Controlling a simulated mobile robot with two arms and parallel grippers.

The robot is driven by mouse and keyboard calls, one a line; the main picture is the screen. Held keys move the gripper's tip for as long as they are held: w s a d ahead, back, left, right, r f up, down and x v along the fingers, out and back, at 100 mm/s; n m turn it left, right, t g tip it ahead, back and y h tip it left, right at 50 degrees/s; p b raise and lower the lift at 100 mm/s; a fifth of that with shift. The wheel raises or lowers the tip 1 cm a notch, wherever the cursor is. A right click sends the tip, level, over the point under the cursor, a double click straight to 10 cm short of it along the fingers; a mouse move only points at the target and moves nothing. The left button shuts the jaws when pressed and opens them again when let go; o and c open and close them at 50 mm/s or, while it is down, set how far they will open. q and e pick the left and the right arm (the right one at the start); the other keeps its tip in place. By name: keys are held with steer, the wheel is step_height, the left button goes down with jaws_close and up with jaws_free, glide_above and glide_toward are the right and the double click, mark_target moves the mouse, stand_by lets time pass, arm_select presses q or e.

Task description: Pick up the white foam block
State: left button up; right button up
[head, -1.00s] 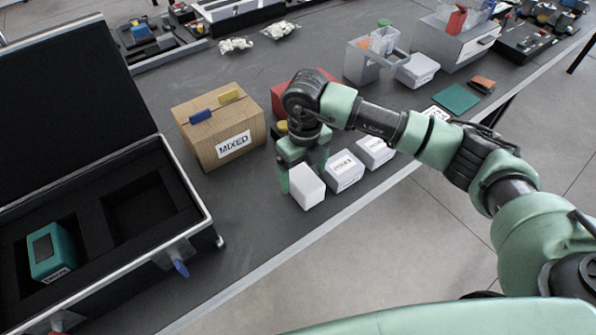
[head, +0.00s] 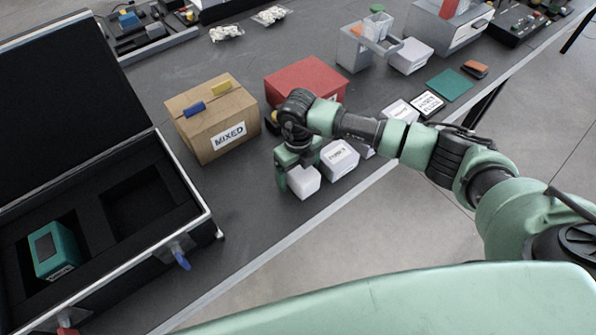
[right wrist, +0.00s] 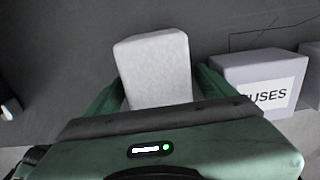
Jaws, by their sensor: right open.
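The white foam block (head: 303,182) sits on the dark table near its front edge. It also shows in the right wrist view (right wrist: 156,66), pale and plain, between the two green fingers. My right gripper (head: 297,176) is over the block, pointing down, with its fingers open on either side. In the right wrist view a narrow gap shows at the fingers (right wrist: 160,92), and I cannot tell whether they touch the block. My left gripper is not in view.
A white box labelled FUSES (right wrist: 262,82) stands close to the right of the block. A cardboard box labelled MIXED (head: 215,122) and a red box (head: 305,80) stand behind. An open black case (head: 110,215) is at left. The table in front of the case's right side is clear.

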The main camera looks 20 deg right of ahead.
steer(key=c, duration=1.4)
steer(key=shift+r, duration=0.1)
steer(key=shift+c, duration=0.2)
